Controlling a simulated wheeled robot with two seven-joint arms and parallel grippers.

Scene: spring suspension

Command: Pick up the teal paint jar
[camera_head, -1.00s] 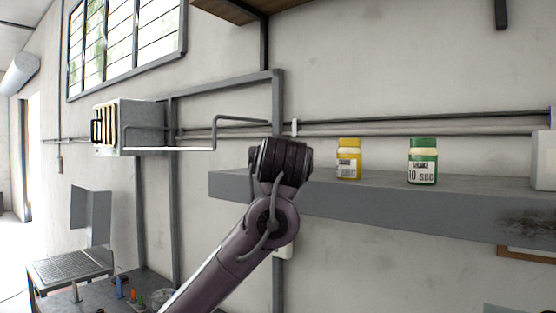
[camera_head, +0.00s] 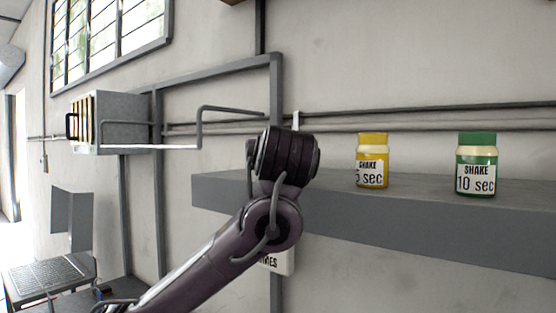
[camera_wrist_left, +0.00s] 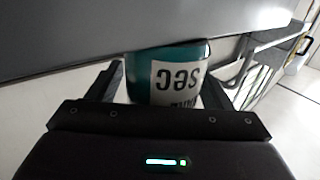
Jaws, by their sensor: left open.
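The teal paint jar (camera_wrist_left: 168,72), with a white label reading "sec", shows upside down in the left wrist view. It lies between the two fingers of my left gripper (camera_wrist_left: 162,88), which is open with a finger on each side of it. I cannot tell whether the fingers touch it. In the head view my left wrist faces the shelf and hides both the gripper's fingers and the teal jar. My right gripper is in neither view.
A grey wall shelf (camera_head: 420,220) carries a yellow jar (camera_head: 372,162) and a green jar (camera_head: 476,165), right of my left wrist. A metal bracket frame (camera_head: 215,80) and a grey box (camera_head: 120,120) are at the left. A laptop (camera_head: 50,278) sits low at left.

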